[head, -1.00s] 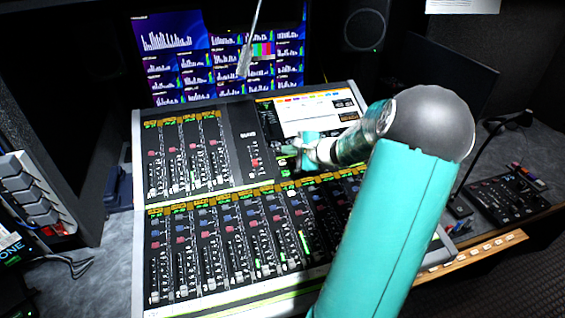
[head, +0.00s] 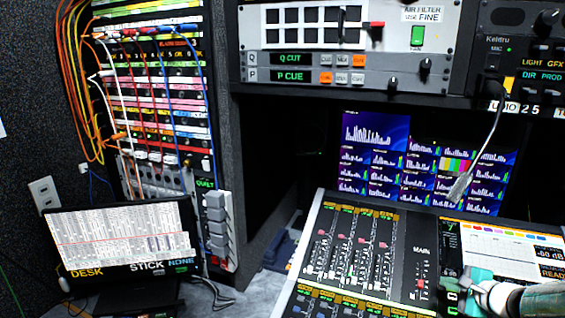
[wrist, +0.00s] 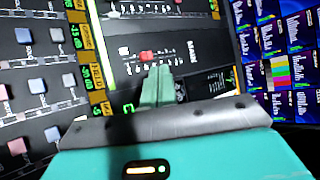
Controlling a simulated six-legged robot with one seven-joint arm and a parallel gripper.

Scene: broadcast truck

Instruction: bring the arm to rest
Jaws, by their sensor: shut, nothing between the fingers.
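My gripper (wrist: 157,86) is in the wrist view with its teal fingers together and nothing between them. The fingers point over the dark MAIN section of the mixing console (wrist: 185,24), near a red fader cap (wrist: 147,56). Whether the fingertips touch the panel I cannot tell. In the head view the gripper (head: 474,278) shows at the lower right edge, over the console (head: 320,230) beside its MAIN strip. Only the end of my arm shows there; the rest is outside the picture.
A rack unit (head: 300,65) overhangs above.

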